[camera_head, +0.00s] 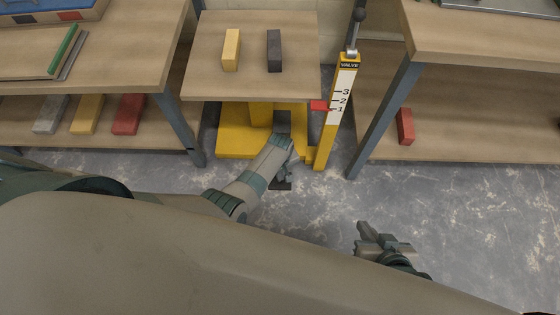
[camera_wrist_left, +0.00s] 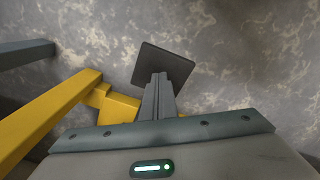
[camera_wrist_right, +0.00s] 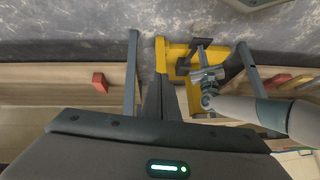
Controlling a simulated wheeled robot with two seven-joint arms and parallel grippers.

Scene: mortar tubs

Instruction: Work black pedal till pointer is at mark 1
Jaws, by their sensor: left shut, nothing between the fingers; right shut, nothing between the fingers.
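The black pedal (camera_wrist_left: 168,62) is a dark square plate low over the floor in the left wrist view. In the head view a dark edge of it (camera_head: 281,187) shows below my left gripper (camera_head: 284,172). The left gripper's shut, empty fingers (camera_wrist_left: 160,85) overlap the pedal's near edge; I cannot tell whether they touch it. The red pointer (camera_head: 319,105) sits beside the yellow scale post (camera_head: 325,140), around marks 1 and 2. My right gripper (camera_head: 385,240) is shut and empty over open floor, right of the post.
The pedal belongs to a yellow-based lift (camera_head: 235,140) whose wooden top (camera_head: 205,80) carries a yellow block (camera_head: 231,49) and a dark block (camera_head: 274,50). A valve lever (camera_head: 356,28) tops the post. Shelves stand on both sides. Floor at right is clear.

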